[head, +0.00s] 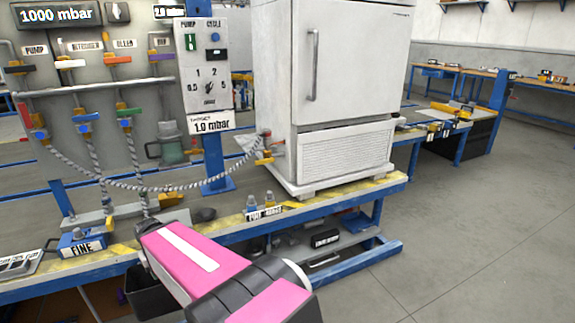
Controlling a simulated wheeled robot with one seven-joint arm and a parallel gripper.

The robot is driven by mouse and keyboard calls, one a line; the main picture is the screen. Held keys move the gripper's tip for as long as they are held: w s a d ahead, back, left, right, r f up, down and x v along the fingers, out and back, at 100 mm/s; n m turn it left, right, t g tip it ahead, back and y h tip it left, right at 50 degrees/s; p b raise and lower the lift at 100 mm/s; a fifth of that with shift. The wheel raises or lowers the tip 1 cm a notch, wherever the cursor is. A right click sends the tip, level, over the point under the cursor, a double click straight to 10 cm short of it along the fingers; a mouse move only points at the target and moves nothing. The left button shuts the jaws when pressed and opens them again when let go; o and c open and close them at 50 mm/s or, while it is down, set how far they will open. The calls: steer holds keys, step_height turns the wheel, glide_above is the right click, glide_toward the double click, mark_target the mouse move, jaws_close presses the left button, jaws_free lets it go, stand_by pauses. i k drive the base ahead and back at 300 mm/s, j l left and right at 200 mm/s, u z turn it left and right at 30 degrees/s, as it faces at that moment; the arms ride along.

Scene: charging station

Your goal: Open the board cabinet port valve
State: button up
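The board cabinet (352,60) is a large white box with a long vertical handle on its door, standing on the blue bench. At its lower left side sits a small port valve (264,158) with yellow-orange and red parts. A ribbed hose (160,188) runs from near this valve to the pipework at the left. The valve is too small to tell whether it is open or closed. My pink arm reaches in from the bottom, its far end over the bench's front edge, left of and nearer than the valve. My gripper itself does not show.
A control panel (205,65) with a knob and a 1.0 mbar label stands left of the cabinet. Several coloured valves hang on the left pipework. Small bottles (262,199) and a blue FINE unit (82,243) sit along the bench's front edge. The floor (470,230) at right is clear.

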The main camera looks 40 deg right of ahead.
mark_target(270, 160)
steer(key=z, duration=1.5)
steer(key=k+l+z, duration=0.1)
steer(key=l+z, duration=0.2)
steer(key=l, duration=0.1)
